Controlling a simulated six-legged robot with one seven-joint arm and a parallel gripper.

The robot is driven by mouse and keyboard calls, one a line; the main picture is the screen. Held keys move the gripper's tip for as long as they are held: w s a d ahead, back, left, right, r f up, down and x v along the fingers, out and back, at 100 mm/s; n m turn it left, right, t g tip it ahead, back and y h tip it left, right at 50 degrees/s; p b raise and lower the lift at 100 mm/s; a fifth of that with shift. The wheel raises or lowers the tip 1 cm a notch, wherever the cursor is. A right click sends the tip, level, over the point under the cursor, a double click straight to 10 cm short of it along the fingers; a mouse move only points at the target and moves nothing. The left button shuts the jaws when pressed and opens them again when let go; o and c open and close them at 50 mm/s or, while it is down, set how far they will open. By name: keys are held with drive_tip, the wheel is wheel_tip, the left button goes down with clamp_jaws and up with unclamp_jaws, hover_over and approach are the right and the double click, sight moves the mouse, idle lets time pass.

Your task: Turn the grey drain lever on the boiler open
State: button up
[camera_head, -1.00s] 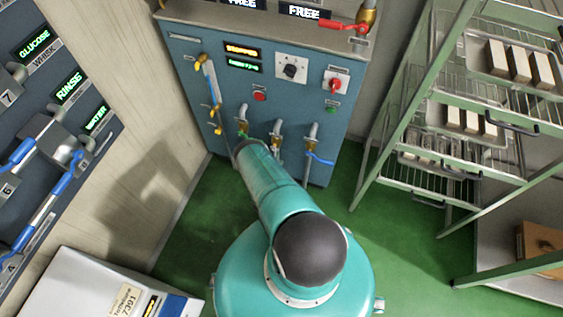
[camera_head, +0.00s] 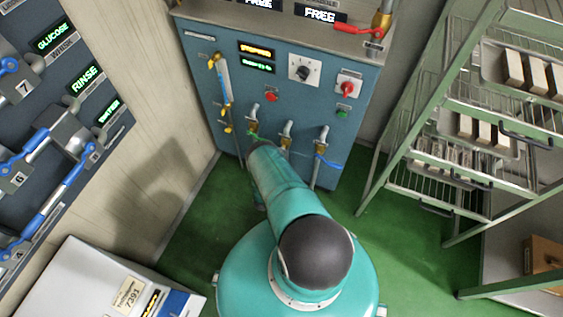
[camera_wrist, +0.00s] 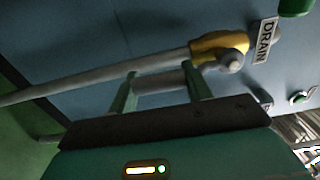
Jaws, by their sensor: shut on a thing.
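The drain lever (camera_wrist: 160,84) is a grey bar running left from a round pivot beside the brass valve body (camera_wrist: 217,46) in the wrist view. A DRAIN label (camera_wrist: 264,41) is to the right of the valve. My gripper (camera_wrist: 163,88) is shut on the lever, with one green finger on each side of it. In the head view the boiler (camera_head: 210,68) is a blue cabinet ahead.
A long grey pipe (camera_wrist: 95,82) runs left from the brass valve, close above the fingers. Other valves stand on the boiler front, one with a blue handle (camera_head: 327,162). A rack (camera_head: 405,125) is at the right, a white box (camera_head: 85,285) at the lower left. Green floor lies between.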

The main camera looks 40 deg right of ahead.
drive_tip(key=o, duration=1.4)
drive_tip(key=shift+a, duration=0.1)
drive_tip(key=v, duration=1.3)
drive_tip(key=shift+s+a, duration=0.15)
drive_tip(key=shift+a, duration=0.2)
